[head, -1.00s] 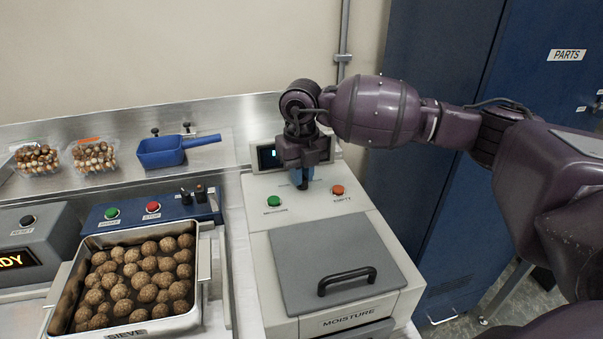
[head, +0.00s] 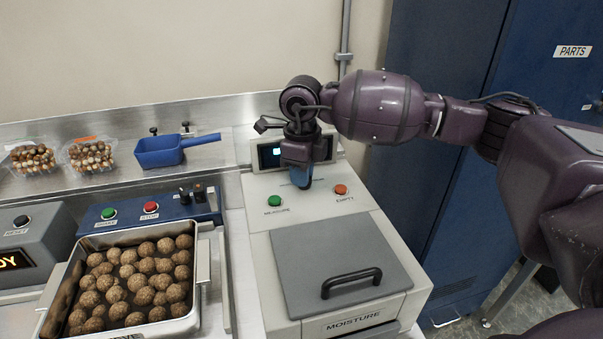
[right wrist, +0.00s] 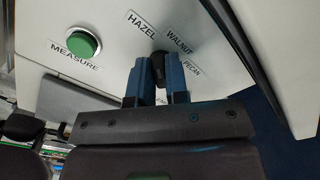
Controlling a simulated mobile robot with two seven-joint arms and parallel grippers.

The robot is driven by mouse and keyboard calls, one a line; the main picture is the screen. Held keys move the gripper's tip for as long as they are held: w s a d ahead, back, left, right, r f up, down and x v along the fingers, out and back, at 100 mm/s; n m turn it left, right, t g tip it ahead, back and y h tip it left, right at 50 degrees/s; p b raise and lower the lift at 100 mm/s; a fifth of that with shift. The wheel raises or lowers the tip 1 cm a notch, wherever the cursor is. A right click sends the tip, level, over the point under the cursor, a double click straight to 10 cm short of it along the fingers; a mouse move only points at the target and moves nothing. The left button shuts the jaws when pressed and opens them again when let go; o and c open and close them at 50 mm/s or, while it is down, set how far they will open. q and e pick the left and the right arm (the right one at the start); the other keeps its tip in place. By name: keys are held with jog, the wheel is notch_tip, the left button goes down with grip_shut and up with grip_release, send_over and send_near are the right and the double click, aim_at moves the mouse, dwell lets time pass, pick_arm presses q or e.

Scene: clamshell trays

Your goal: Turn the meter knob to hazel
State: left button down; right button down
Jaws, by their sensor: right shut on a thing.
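The moisture meter (head: 258,215) stands on the counter under my right arm. Its small black knob (right wrist: 158,66) shows in the right wrist view, between the blue fingers of my right gripper (right wrist: 158,82). The gripper is shut on the knob from above. Labels around the knob read HAZEL (right wrist: 142,23), WALNUT (right wrist: 179,39) and PECAN (right wrist: 190,66). The knob's top end lies near the gap between HAZEL and WALNUT; its exact setting I cannot tell. In the head view my right gripper (head: 302,184) hides the knob. My left gripper is out of view.
A green MEASURE button (head: 274,201) and a red EMPTY button (head: 341,190) flank the gripper. The meter's lid (head: 310,250) is closed. A tray of nuts (head: 196,314), a blue scoop (head: 160,152) and two clear clamshells (head: 85,169) are to the left. A blue cabinet (head: 430,200) stands right.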

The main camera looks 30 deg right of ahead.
dwell(0.6)
jog(key=c, duration=1.1)
grip_release()
notch_tip(320, 180, up, 11)
jog(key=shift+f+p, duration=0.1)
jog(key=shift+p, duration=0.2)
